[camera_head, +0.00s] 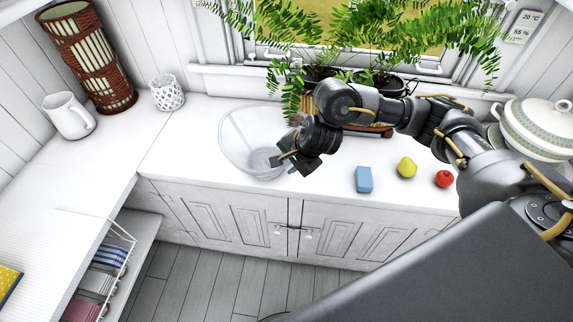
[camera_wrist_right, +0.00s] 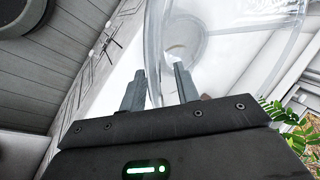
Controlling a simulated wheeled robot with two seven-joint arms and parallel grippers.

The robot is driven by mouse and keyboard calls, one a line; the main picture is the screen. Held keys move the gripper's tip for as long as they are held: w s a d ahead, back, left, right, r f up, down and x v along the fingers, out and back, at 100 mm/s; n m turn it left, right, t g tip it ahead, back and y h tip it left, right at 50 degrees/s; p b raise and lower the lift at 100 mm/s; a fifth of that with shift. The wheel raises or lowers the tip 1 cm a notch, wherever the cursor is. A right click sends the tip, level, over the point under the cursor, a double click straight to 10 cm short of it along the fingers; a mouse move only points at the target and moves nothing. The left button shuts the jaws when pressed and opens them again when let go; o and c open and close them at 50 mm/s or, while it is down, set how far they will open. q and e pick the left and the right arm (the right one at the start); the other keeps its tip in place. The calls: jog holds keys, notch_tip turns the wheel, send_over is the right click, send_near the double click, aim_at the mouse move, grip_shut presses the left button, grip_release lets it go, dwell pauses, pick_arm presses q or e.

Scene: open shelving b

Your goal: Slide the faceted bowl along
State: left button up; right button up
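The faceted bowl (camera_head: 238,135) is clear and see-through. It stands upright on the white counter below the window, near the front edge. My right gripper (camera_head: 282,160) reaches in at the bowl's right side and covers part of its rim. In the right wrist view the bowl (camera_wrist_right: 225,45) fills the upper middle. The two fingers of the right gripper (camera_wrist_right: 159,72) stand apart there, with the bowl's clear wall passing between them. I see a gap beside the wall, so the fingers do not look closed on it. My left gripper is not in view.
A blue block (camera_head: 364,179), a yellow-green fruit (camera_head: 406,167) and a red fruit (camera_head: 443,178) lie right of the bowl. A white lattice cup (camera_head: 168,92), a white pitcher (camera_head: 69,116) and a wicker lantern (camera_head: 92,60) stand left. Potted ferns (camera_head: 375,78) stand behind my arm.

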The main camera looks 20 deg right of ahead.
jog(key=shift+w+a+f, duration=0.1)
jog(key=shift+w+f, duration=0.25)
jog(key=shift+f, duration=0.3)
jog(key=shift+c, duration=0.2)
grip_shut()
dwell(0.9)
